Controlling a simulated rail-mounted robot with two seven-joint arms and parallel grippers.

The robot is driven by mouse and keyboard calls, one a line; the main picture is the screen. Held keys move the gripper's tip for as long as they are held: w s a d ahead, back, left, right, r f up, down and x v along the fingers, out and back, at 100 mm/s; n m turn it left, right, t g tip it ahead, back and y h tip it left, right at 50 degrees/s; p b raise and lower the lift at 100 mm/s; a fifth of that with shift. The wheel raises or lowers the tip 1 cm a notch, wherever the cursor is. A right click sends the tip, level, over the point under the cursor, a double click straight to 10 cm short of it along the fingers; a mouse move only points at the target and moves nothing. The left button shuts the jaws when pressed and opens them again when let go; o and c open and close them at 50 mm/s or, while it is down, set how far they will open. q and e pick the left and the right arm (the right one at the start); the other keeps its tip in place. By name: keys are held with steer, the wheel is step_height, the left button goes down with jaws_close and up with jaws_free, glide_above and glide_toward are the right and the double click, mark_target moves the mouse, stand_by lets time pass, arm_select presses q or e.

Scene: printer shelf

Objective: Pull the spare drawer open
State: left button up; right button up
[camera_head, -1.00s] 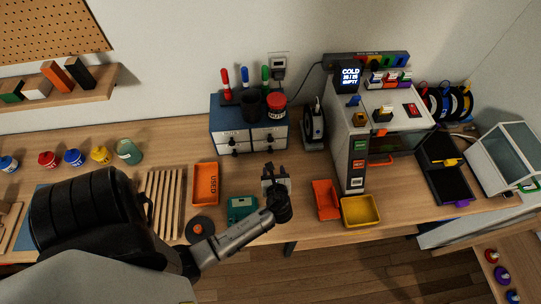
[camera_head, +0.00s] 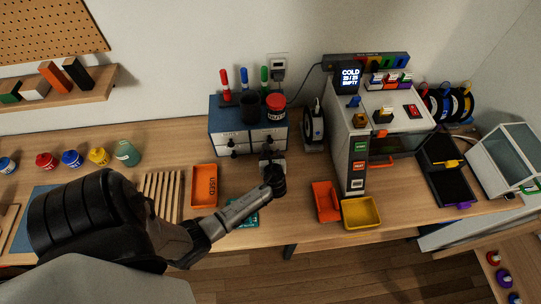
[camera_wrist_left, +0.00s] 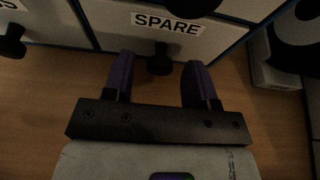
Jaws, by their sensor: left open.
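The spare drawer, labelled SPARE, shows in the left wrist view (camera_wrist_left: 205,40) and is closed. It is the lower right drawer of the blue cabinet (camera_head: 222,112) in the head view. Its black knob (camera_wrist_left: 159,60) sticks out below the label. My left gripper (camera_wrist_left: 160,80) is open, its two purple fingers on either side of the knob, with gaps showing. In the head view my left gripper (camera_head: 271,160) is just in front of the cabinet and partly covers the lower right drawer. My right gripper is not in view.
A black cup (camera_head: 250,105) and a red-lidded jar (camera_head: 276,106) stand on the cabinet. An orange USED tray (camera_head: 204,185) lies to the left. A printer (camera_head: 375,125) stands to the right. The wooden table in front of the cabinet has clear space.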

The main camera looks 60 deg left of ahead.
arm_select(q)
steer(key=shift+c, duration=0.2)
jaws_close()
stand_by(0.3)
steer(key=s+d+p, duration=0.1)
steer(key=d, duration=0.2)
steer(key=s+d+p, duration=0.2)
steer(key=d, duration=0.2)
steer(key=s+d+p, duration=0.1)
steer(key=d+p, duration=0.1)
steer(key=d, duration=0.2)
steer(key=shift+s+d, duration=0.2)
steer(key=shift+s, duration=0.2)
steer(key=shift+s+d, duration=0.1)
steer(key=shift+d, duration=0.2)
